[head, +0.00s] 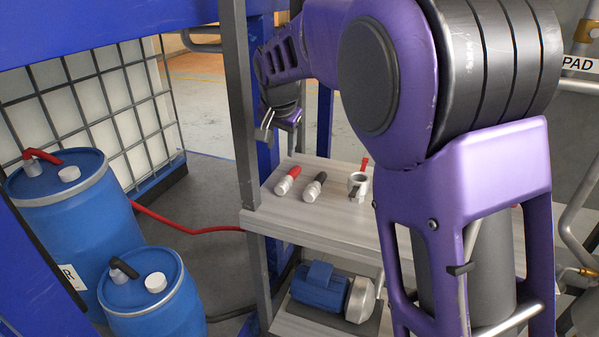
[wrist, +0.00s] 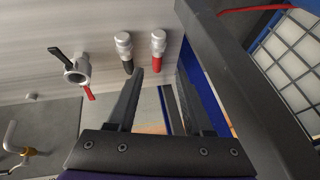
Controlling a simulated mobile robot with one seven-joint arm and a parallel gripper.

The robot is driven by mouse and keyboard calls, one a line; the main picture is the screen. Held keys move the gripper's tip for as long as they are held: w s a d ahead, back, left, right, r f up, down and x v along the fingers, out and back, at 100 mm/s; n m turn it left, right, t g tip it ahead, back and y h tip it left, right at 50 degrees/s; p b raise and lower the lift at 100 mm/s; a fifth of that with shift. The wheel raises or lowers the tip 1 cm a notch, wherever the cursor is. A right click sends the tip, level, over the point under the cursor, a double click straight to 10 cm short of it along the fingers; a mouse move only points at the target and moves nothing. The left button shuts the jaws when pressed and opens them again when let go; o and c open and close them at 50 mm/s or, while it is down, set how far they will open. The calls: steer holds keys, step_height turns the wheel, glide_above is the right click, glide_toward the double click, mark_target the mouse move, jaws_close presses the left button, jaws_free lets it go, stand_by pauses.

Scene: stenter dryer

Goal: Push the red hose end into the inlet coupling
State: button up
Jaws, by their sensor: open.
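The red hose end (head: 288,181), a silver fitting with a red grip, lies on a pale wooden shelf (head: 330,227). In the wrist view the red hose end (wrist: 158,48) shows just ahead of the gap between my fingertips. The inlet coupling (head: 357,188) is a metal ring with a red and a black lever, to the right on the shelf; the wrist view shows it too (wrist: 77,70), at left. My gripper (head: 274,128) is open and empty, above the shelf's far left. In the wrist view my gripper's (wrist: 160,76) two fingers stand apart.
A black-banded hose end (head: 315,187) lies between the red one and the coupling. A grey upright post (head: 240,110) stands close to my gripper. Blue drums (head: 70,215) stand at left. A blue pump (head: 320,287) sits below the shelf.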

steer(key=f, duration=0.1)
glide_toward(281, 185)
steer(key=x, duration=0.4)
steer(key=shift+f+b, duration=0.2)
steer(key=shift+b, duration=0.15)
steer(key=shift+x, duration=2.9)
jaws_close()
